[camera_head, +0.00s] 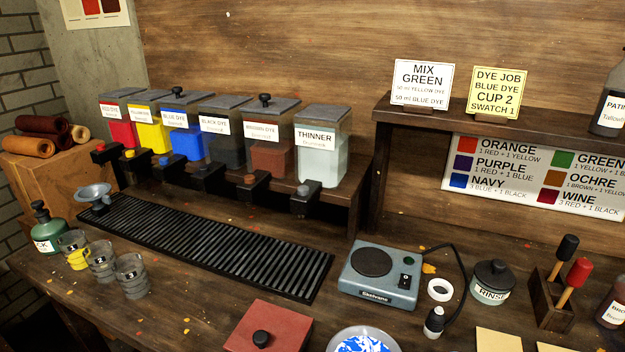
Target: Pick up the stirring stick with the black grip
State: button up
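The stirring stick with the black grip (566,247) stands tilted at the right, its black end up and a short stretch of pale shaft showing below. Its lower part is hidden inside a dark wooden holder (545,308). A second stick with a red grip (579,271) leans in the same holder, in front and to the right of the black one. The two grips are close together but look apart. My gripper is not in view.
A rinse jar (491,284) stands left of the holder, a brown bottle (612,303) right of it. A hot plate (381,275) with a cord, a white ring (440,290) and cups (131,275) are further left. The shelf (560,122) overhangs behind.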

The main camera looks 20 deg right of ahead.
aim_at(569, 243)
jog(key=k+l+z, duration=0.2)
jog(key=k, duration=0.4)
jog(key=j+z, duration=0.15)
jog(key=z, duration=1.1)
jog(key=j+z, duration=0.15)
jog(key=j, duration=0.3)
jog(key=k+j+z, duration=0.15)
jog(key=j, duration=0.25)
jog(key=i, duration=0.05)
